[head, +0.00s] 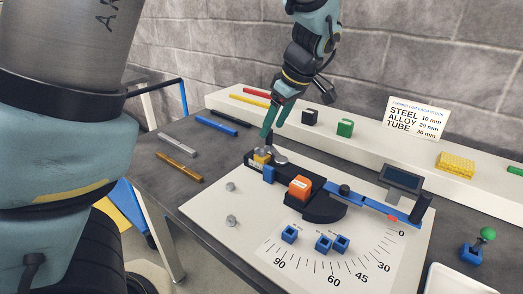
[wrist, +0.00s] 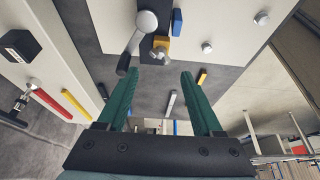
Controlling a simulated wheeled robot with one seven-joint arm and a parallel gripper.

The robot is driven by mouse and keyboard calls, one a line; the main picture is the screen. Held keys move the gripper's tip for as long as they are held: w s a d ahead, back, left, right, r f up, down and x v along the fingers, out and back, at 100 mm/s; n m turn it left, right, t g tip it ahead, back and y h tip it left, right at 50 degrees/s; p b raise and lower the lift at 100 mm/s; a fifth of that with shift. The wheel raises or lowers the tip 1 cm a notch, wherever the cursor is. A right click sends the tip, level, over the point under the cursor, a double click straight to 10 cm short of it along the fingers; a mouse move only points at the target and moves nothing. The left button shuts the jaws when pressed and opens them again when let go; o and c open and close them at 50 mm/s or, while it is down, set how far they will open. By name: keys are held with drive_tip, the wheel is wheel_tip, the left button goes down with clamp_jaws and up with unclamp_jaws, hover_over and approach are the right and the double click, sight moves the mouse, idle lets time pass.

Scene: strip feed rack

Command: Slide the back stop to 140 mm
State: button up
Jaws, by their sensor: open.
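The cutting fixture, a black body (head: 326,205) with an orange block (head: 300,187), stands on a white board (head: 208,208). A blue bar (head: 385,208) with a dark post (head: 421,209) extends from its right; a yellow block (head: 262,156), a blue block (head: 269,174) and silver knobs (head: 278,156) are at its left end. Which part is the back stop is unclear, and no 140 mm mark is readable. My gripper (head: 273,125) is open and empty, above and behind the left end. In the wrist view, a silver knob (wrist: 147,21) and yellow block (wrist: 160,44) lie beyond the fingertips.
Coloured strips, including an orange one (head: 180,166) and a grey one (head: 176,144), lie on the dark table left of the board. A black cube (head: 310,117), green cube (head: 345,128) and yellow block stack (head: 454,162) sit on the back shelf. A small display (head: 402,178) stands behind the bar.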

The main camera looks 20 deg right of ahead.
sight(264, 147)
drive_tip(key=p+x, duration=0.2)
drive_tip(key=x, duration=0.8)
drive_tip(key=shift+f, duration=0.1)
clamp_jaws()
idle(0.6)
